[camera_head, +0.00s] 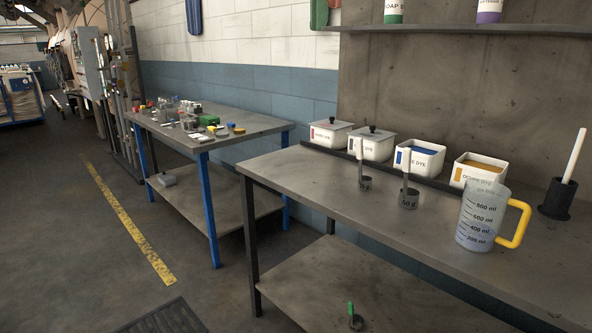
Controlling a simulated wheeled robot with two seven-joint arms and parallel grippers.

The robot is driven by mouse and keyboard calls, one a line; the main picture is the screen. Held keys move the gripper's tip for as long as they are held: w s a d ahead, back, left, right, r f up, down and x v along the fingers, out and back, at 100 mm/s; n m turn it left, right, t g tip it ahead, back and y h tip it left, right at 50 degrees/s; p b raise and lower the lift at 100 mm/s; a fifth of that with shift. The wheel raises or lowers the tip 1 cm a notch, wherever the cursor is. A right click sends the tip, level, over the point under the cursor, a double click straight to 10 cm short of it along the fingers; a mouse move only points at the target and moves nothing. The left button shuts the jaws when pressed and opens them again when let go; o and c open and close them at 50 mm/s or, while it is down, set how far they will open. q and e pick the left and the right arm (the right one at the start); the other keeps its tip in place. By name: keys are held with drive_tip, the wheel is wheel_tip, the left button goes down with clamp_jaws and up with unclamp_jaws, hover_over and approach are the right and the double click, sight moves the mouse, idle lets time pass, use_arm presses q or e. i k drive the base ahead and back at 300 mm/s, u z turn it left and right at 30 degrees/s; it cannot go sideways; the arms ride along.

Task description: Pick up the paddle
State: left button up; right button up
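A white stick (574,155) leans slightly in a black holder (556,199) at the right end of the near workbench, behind the measuring jug. It may be the handle of the paddle; its lower end is hidden in the holder, so I cannot tell its shape. No other paddle can be made out clearly. Neither of my grippers is in view.
The near workbench (330,190) carries a jug (478,222) with a yellow handle, two grey scoops (365,183) (408,199) and several dye boxes (420,159). A cluttered blue-legged table (262,124) stands behind. Floor (85,240) at left is open.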

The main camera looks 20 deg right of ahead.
sight(582, 134)
drive_tip(key=z, duration=1)
drive_tip(key=i, duration=1.1)
drive_tip(key=z, duration=1)
